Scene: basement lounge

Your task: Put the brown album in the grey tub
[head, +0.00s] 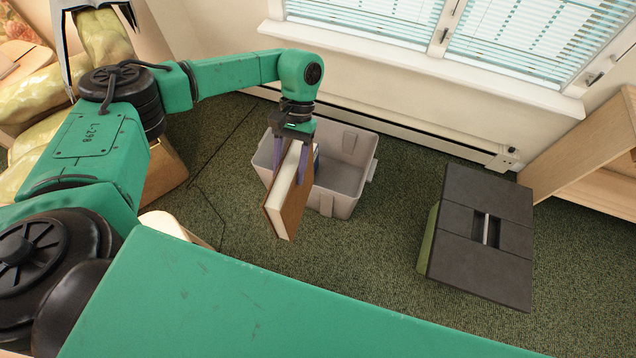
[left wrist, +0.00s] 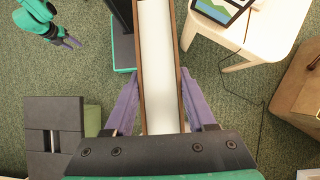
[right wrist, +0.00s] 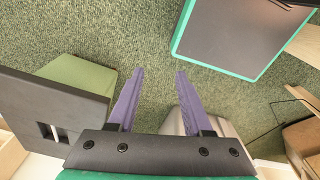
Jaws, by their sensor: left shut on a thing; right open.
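The brown album (head: 292,208), with a white page block, hangs tilted from my left gripper (head: 304,165) in the head view. My left gripper is shut on it; the left wrist view shows the album's white page edge (left wrist: 160,60) between the purple fingers. The album is over the near left side of the grey tub (head: 350,180), its lower end sticking out past the near rim. The tub stands on the carpet below the window, its near left part hidden. My right gripper (right wrist: 160,73) is open and empty in the right wrist view.
A dark-topped green box (head: 480,235) stands right of the tub, with open carpet between. A heater (head: 440,144) runs along the wall behind. A wooden shelf (head: 590,160) is at the right.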

